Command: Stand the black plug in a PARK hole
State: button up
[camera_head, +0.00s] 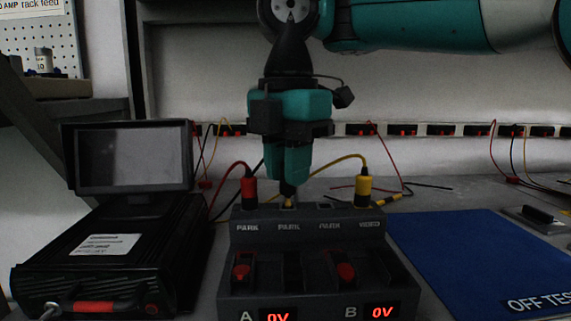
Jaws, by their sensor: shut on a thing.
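My gripper (289,178) points straight down, shut on the black plug (288,189). Only the lower part of the plug shows below the fingers; the rest is hidden. The plug is upright over the second PARK position from the left on the dark socket block (305,239). A small pale yellowish bit shows under it at the block's top; I cannot tell whether the tip is inside the hole. The red plug (249,190) stands upright at the leftmost PARK position. The yellow plug (363,190) stands upright at VIDEO. The third PARK position holds no plug.
A black case (110,250) with a small monitor (132,158) stands on the left. A blue mat (480,250) lies on the right. Red and yellow leads arch beside the gripper. A socket strip (440,130) with hanging leads runs along the back wall.

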jog(key=shift+f+b, duration=0.9)
jog(key=shift+f, duration=0.05)
dwell(0.9)
jog(key=o, duration=1.2)
jog(key=shift+o, duration=0.2)
jog(key=shift+r+p, duration=2.85)
jog(key=shift+s+f, duration=0.1)
